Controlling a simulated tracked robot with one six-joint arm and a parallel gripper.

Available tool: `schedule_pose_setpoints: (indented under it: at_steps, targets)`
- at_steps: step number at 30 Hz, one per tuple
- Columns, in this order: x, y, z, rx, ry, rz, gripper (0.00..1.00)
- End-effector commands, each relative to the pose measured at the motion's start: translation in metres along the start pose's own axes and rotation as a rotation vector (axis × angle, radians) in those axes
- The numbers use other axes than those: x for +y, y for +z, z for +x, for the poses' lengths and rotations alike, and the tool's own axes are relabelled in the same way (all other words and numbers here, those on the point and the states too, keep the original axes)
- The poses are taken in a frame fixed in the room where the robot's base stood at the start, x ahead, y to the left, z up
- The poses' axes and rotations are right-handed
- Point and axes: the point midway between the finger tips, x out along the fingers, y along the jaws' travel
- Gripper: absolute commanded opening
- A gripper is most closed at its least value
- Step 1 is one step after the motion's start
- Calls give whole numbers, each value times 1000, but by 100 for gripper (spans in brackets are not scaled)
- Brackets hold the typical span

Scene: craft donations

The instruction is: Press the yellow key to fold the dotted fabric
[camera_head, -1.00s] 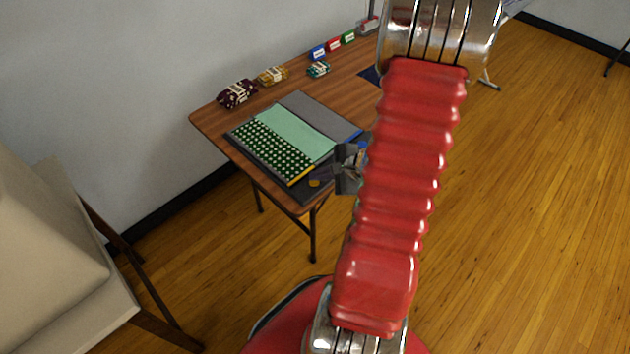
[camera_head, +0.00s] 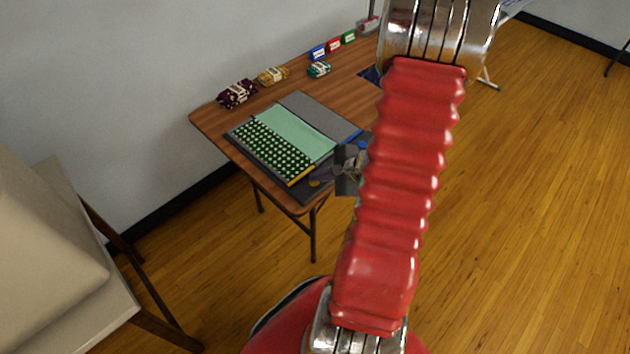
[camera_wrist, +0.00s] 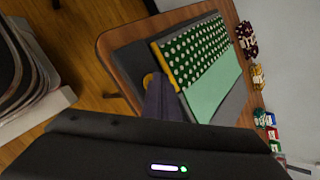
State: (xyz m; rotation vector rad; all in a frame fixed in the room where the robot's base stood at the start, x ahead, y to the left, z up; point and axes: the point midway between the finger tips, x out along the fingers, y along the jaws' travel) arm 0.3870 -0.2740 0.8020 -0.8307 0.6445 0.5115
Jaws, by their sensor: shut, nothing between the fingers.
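The dotted fabric (camera_head: 272,151) is dark green with white dots and lies flat on the left part of a dark folding board, with a yellow strip along its near edge. It also shows in the wrist view (camera_wrist: 197,52). The round yellow key (camera_head: 314,183) sits on the board's dark near corner. It shows in the wrist view (camera_wrist: 148,79) right beside the fingertips. My gripper (camera_wrist: 160,88) is shut and empty, its fingers pointing at the key. I cannot tell whether they touch it. The red arm hides part of the gripper in the head view.
Plain mint fabric (camera_head: 297,131) lies in the board's middle, with a grey panel (camera_head: 320,115) and blue edge on the right. Dotted maroon (camera_head: 238,93), mustard (camera_head: 272,75) and teal (camera_head: 319,69) bundles stand along the table's back. A pale chair or sofa stands at left.

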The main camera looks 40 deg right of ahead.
Motion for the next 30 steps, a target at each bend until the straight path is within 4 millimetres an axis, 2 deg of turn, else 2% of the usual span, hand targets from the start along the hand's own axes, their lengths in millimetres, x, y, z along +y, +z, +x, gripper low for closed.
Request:
schedule_pose_setpoints:
  at_steps: [22,30]
  targets:
    - [2,-2,3,1,1,0,0]
    - [-2,2,-3,1,0,-2,0]
